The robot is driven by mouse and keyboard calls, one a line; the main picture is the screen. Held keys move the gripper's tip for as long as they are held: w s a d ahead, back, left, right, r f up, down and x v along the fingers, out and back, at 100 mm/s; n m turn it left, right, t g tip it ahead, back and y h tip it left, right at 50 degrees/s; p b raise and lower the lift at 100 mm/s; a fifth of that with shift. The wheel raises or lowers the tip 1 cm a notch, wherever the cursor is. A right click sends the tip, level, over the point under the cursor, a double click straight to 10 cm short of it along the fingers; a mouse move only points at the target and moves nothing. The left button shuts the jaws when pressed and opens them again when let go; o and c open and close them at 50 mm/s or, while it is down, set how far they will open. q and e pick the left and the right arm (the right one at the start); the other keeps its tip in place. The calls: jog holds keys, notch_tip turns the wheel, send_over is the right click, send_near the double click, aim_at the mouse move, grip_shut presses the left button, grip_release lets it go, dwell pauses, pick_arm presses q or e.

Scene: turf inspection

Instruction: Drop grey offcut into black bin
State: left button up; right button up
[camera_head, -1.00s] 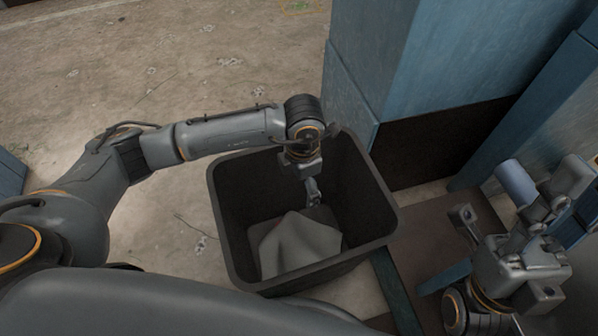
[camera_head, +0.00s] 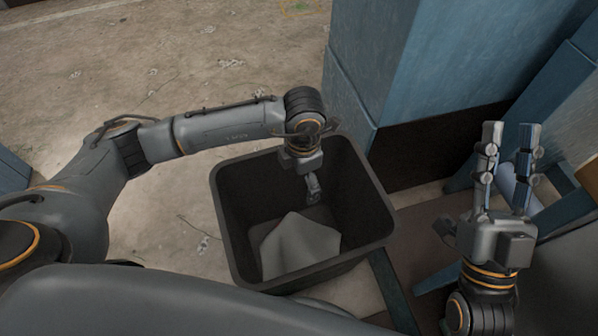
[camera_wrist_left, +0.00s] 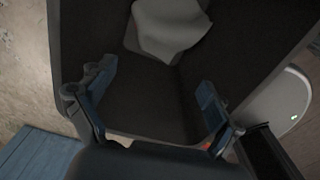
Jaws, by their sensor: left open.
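The black bin (camera_head: 352,185) stands open on the floor in the middle of the head view. The grey offcut (camera_head: 298,247) lies crumpled on the bin's bottom, towards the near side. It also shows in the left wrist view (camera_wrist_left: 170,28), apart from the fingers. My left gripper (camera_head: 313,192) reaches down inside the bin's opening, beyond the offcut. Its fingers are spread and empty in the left wrist view (camera_wrist_left: 157,77). My right gripper (camera_head: 509,132) is outside the bin at the right, with its two fingers apart and nothing visible between the tips.
A large blue block-like structure (camera_head: 425,70) stands right behind the bin. A light blue object (camera_head: 512,187) is partly hidden behind my right gripper. Bare floor (camera_head: 150,75) lies open at the left and back.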

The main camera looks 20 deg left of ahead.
pick_arm(q)
jog(key=shift+r, duration=0.15)
pick_arm(e)
jog(key=shift+w+f+g, duration=0.3)
pick_arm(q)
notch_tip(320, 180, up, 12)
dwell(0.4)
pick_arm(e)
jog(key=shift+s, duration=0.1)
